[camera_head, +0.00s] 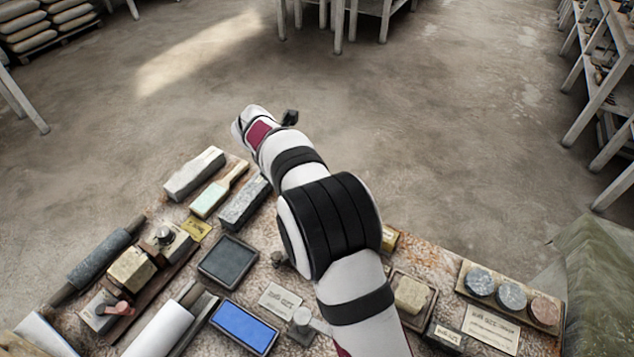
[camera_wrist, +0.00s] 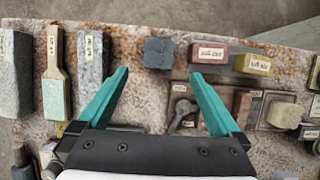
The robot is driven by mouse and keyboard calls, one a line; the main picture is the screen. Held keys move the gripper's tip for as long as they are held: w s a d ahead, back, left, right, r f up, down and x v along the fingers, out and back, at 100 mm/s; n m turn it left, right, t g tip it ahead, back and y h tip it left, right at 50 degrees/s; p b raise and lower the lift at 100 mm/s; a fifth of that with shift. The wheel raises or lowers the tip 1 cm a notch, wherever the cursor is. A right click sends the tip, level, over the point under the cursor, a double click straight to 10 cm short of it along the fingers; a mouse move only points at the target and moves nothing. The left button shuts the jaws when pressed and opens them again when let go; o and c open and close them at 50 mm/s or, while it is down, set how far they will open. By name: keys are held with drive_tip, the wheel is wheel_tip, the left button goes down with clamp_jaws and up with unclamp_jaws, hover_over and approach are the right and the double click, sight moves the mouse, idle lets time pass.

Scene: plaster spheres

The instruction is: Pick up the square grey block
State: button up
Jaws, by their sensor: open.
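The square grey block (camera_wrist: 159,53) lies on the mottled stone table top (camera_wrist: 140,92) in the wrist view. It is dark grey with a rough face. My gripper (camera_wrist: 160,74) is open, with its two green fingers spread and nothing between the tips. In the picture the block appears just beyond the fingertips, roughly centred between them. I cannot tell the height of the fingers above it. In the head view my arm reaches over the table, and I cannot make out the block or the fingers there.
A reddish block (camera_wrist: 208,53) lies close right of the grey block, then a yellow block (camera_wrist: 253,64). A tray with tools (camera_wrist: 190,100) is near the right finger. Bare table shows left of the block.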

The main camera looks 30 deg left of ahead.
drive_tip(key=x, duration=1.2)
drive_tip(key=shift+a+f, duration=0.15)
drive_tip(key=shift+f, duration=0.15)
drive_tip(key=shift+r, duration=0.1)
clamp_jaws()
